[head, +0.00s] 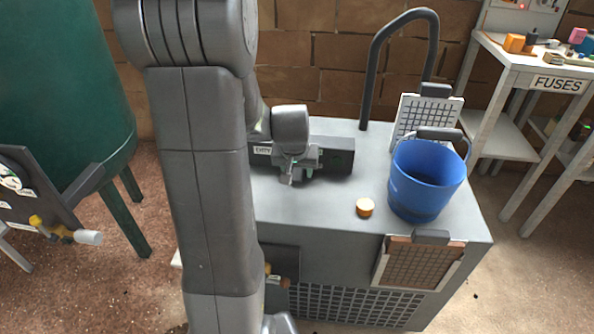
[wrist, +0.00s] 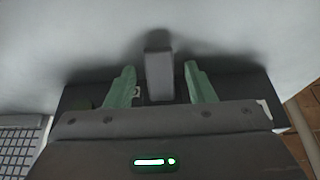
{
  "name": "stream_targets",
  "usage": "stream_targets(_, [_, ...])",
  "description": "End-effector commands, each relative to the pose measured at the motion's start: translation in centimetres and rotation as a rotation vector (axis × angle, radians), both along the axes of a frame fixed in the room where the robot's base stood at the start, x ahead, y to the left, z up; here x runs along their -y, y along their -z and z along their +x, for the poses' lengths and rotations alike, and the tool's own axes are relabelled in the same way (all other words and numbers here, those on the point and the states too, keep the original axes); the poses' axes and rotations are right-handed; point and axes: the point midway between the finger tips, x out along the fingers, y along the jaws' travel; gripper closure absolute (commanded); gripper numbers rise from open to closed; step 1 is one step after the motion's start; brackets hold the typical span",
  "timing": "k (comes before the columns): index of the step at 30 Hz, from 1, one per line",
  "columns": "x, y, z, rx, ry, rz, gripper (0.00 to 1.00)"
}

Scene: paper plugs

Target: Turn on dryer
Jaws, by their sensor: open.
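The dryer appears to be the grey cabinet (head: 335,235) with a mesh grille at its front. A dark control box (head: 339,157) with a small label sits on its top. My gripper (head: 291,178) is at the front of this box in the head view. In the wrist view my gripper (wrist: 160,70) is open, its two green fingers on either side of a grey upright lever or block (wrist: 158,78). Gaps show on both sides, so the fingers look apart from it. The lever's state is unclear, and my arm hides the box's left part in the head view.
A black pipe (head: 370,75) rises behind. A second screen (head: 418,264) hangs in front. A fuse table (head: 540,70) stands right, a green tank (head: 60,75) left.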

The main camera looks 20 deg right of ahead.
Motion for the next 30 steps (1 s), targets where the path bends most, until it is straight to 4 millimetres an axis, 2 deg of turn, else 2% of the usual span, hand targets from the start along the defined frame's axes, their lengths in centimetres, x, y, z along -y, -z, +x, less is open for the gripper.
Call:
stream_targets(6, [0.0,0.0,0.0,0.0,0.0,0.0,0.51])
stream_targets(8, [0.0,0.0,0.0,0.0,0.0,0.0,0.61])
stream_targets(14, [0.0,0.0,0.0,0.0,0.0,0.0,1.0])
stream_targets(30, [0.0,-1.1,0.0,-0.079,0.001,0.049,1.0])
